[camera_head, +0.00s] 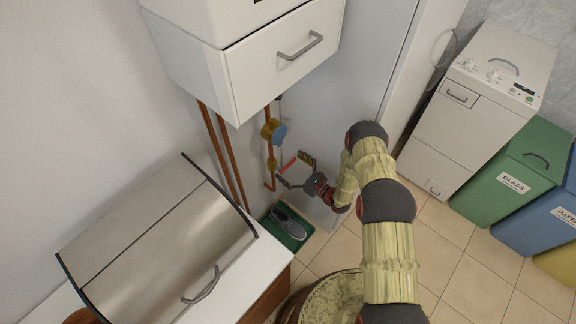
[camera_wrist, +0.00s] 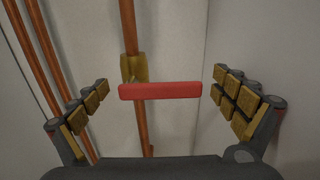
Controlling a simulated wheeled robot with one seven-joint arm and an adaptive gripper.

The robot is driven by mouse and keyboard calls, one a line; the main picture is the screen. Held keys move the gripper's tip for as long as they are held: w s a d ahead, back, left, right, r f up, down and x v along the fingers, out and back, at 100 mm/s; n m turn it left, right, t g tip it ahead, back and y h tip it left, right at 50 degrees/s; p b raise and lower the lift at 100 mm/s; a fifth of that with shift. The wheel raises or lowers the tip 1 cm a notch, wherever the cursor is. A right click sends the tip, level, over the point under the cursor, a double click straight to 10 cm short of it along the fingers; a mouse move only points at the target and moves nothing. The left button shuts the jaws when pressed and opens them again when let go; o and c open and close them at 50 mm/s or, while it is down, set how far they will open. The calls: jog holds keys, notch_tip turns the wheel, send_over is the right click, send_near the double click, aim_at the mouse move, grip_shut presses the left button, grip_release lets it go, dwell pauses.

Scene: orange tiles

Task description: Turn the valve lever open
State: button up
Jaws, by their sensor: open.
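The red valve lever (camera_wrist: 160,91) lies across the picture in the wrist view, in front of a brass valve body (camera_wrist: 134,68) on a vertical copper pipe (camera_wrist: 128,25). In the head view the lever (camera_head: 288,165) shows as a small red bar beside the brass valve (camera_head: 271,163) on the wall pipe. My gripper (camera_wrist: 168,95) is open, with its padded fingers on either side of the lever. In the head view my gripper (camera_head: 296,170) reaches toward the pipe.
A blue-faced meter (camera_head: 279,133) sits on the pipe above the valve. More copper pipes (camera_head: 222,155) run to the left. A white cabinet (camera_head: 270,70) hangs above. A metal-lidded box (camera_head: 160,240) stands at the left.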

jog(key=shift+w+a, duration=0.2)
jog(key=shift+a, duration=0.05)
jog(key=shift+c, duration=0.5)
jog(key=c, duration=1.5)
jog(key=shift+c, duration=0.5)
